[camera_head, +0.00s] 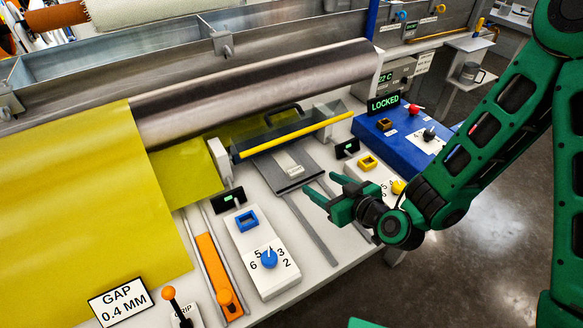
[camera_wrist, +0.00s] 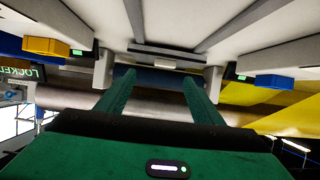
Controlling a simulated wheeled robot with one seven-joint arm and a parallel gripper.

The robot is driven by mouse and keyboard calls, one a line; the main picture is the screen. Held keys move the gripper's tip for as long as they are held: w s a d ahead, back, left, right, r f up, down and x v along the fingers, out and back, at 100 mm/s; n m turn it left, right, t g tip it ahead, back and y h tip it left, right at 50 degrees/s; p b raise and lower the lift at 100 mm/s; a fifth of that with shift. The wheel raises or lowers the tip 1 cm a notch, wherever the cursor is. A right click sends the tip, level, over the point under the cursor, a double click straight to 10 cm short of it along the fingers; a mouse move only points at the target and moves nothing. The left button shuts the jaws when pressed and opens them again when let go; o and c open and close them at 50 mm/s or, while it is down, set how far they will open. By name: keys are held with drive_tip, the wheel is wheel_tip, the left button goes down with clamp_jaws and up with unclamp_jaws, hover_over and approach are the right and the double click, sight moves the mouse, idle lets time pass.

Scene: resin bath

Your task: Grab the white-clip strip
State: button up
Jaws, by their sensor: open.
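No strip with a white clip stands out clearly. A small pale piece (camera_wrist: 165,64) shows ahead of the fingers in the wrist view. My gripper (camera_head: 319,183) is open and empty, above the bench just to the right of the plate's front edge. Its two green fingers (camera_wrist: 157,84) stand apart in the wrist view, with nothing between them.
A white control box (camera_head: 262,255) with a blue dial stands front left of my gripper. An orange slide (camera_head: 215,270) lies beside it. A blue panel (camera_head: 405,140) with a LOCKED sign is at right. Yellow sheet (camera_head: 80,200) and a metal roller (camera_head: 250,90) lie left and behind.

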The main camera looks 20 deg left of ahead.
sight(297, 170)
drive_tip(key=shift+a+f, duration=0.1)
drive_tip(key=shift+f, duration=0.15)
drive_tip(key=shift+w+a+f, duration=0.1)
drive_tip(key=shift+a+f, duration=0.1)
drive_tip(key=shift+a, duration=0.2)
drive_tip(key=shift+r+x, duration=0.1)
drive_tip(key=shift+x, duration=1.1)
drive_tip(key=shift+r+x, duration=0.15)
drive_tip(key=shift+x, duration=1.05)
drive_tip(key=shift+a+r+x, duration=0.15)
drive_tip(key=shift+r+x, duration=0.05)
drive_tip(key=shift+x, duration=1.15)
drive_tip(key=shift+a+r+x, duration=0.15)
drive_tip(key=shift+x, duration=1.15)
drive_tip(key=shift+c, duration=0.6)
drive_tip(key=c, duration=1)
